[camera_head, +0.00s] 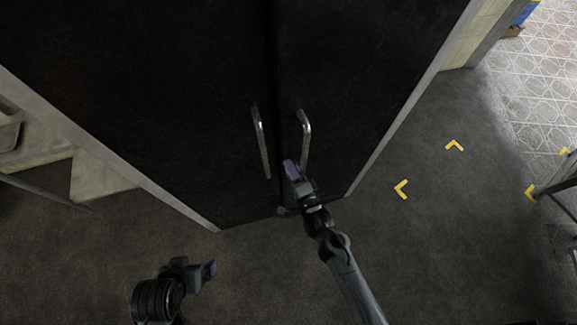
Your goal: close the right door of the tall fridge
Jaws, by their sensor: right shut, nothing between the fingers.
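The tall fridge stands ahead with two dark doors. The right door (350,80) looks closed or almost closed against the left door (180,100); a dark seam runs between them, and I cannot tell whether the right door is fully flush. The right door's metal handle (305,135) is upright beside the seam, and the left door's handle (261,142) is across from it. My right gripper (291,172) is shut and empty, just below the right handle near the seam; contact is unclear. My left gripper (209,270) is low, away from the fridge, its opening unclear.
Dark open floor (450,235) lies to the right, with yellow corner marks (454,145). A pale stepped structure (98,180) stands at the left of the fridge. A dark stand (558,187) is at the right edge.

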